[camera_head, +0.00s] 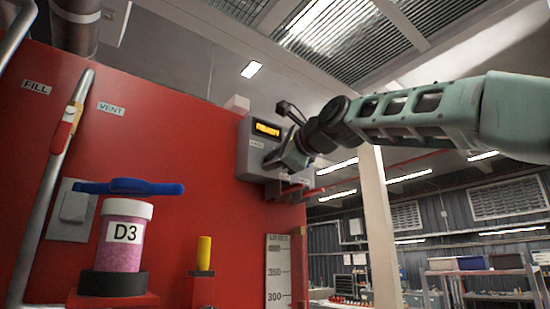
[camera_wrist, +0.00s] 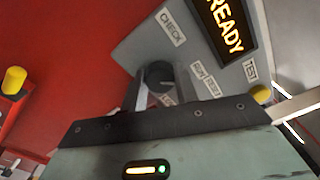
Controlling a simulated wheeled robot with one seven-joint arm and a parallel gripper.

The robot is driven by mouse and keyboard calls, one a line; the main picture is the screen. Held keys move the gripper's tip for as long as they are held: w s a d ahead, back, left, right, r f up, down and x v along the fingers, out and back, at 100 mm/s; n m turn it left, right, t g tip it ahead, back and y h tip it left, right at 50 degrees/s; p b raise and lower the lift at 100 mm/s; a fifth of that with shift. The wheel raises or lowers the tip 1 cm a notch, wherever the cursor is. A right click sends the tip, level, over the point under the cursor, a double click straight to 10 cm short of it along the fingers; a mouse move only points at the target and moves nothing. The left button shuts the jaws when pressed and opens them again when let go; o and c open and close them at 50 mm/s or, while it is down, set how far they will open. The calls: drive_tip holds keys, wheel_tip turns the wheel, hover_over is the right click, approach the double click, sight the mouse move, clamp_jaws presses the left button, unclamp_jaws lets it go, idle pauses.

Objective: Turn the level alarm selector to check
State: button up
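The level alarm unit is a grey box (camera_head: 257,151) with a lit amber display, fixed high on the red wall. In the wrist view its face (camera_wrist: 140,46) shows tilted, with a CHECK label (camera_wrist: 170,28) at the upper left and a TEST label (camera_wrist: 250,70) at the right. A dark round selector knob (camera_wrist: 158,74) sits below the CHECK label. My gripper (camera_wrist: 161,88) is at the knob, with a finger on each side; whether they press on it is unclear. In the head view my gripper (camera_head: 283,160) covers the box's lower front. The knob's pointer direction is not clear.
The amber display (camera_wrist: 226,28) reads READY. Small red handles (camera_head: 305,193) stick out below the box.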

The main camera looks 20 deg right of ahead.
drive_tip(key=shift+c, duration=0.8)
drive_tip(key=shift+n, duration=0.3)
drive_tip(key=shift+f+n+b, duration=0.15)
drive_tip(key=shift+n+b, duration=0.8)
drive_tip(key=shift+n, duration=2.85)
drive_tip(key=shift+f+n+b, duration=0.1)
drive_tip(key=shift+n+b, duration=0.85)
drive_tip(key=shift+n, duration=2.85)
